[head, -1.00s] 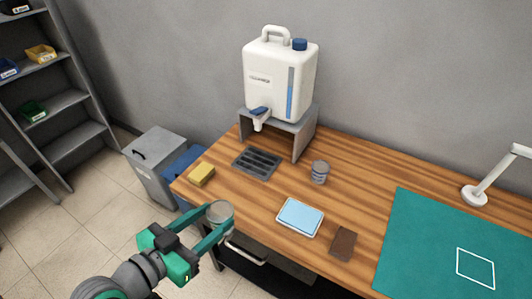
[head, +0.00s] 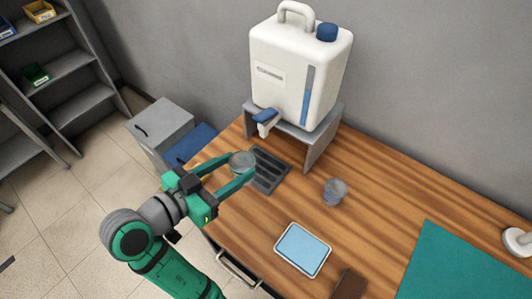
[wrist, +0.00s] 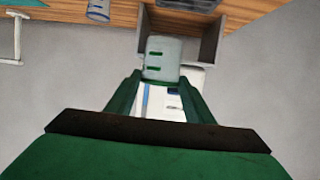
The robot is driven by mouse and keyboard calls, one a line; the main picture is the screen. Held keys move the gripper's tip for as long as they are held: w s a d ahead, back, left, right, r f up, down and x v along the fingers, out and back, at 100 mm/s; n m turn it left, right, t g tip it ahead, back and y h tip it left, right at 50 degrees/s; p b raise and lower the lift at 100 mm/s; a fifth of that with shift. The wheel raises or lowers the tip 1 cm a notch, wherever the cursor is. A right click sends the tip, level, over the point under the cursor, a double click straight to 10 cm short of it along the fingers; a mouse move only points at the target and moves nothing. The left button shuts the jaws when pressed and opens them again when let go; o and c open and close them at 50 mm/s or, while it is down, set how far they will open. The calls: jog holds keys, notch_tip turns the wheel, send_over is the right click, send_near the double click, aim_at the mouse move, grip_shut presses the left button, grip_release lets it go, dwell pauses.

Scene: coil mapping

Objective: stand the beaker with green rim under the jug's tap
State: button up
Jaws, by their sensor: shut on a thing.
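My gripper (head: 243,170) is shut on a clear grey beaker (head: 241,161), held above the near edge of the wooden table. The white jug (head: 298,72) with a blue cap stands on a grey stand at the back of the table. Its tap (head: 265,118) with a blue lever points forward over the dark slotted drip tray (head: 270,172). The held beaker is in front and left of the tap and partly covers the tray in the head view.
A second beaker (head: 335,192) stands right of the tray; it shows blue marks in the wrist view (wrist: 98,10). The stand's side panel (head: 322,140) flanks the tap area.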

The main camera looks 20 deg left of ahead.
jog(key=shift+w+d+f, duration=0.25)
jog(key=shift+w+f, duration=1.9)
jog(key=shift+w, duration=0.15)
jog(key=shift+w+d+f, duration=0.2)
jog(key=shift+w+f, duration=1.95)
jog(key=shift+w, duration=0.15)
jog(key=shift+w+d+f, duration=0.25)
jog(key=shift+w+f, duration=1.9)
jog(key=shift+w, duration=0.15)
jog(key=o, duration=1.1)
jog(key=shift+f, duration=0.1)
jog(key=shift+c, duration=0.2)
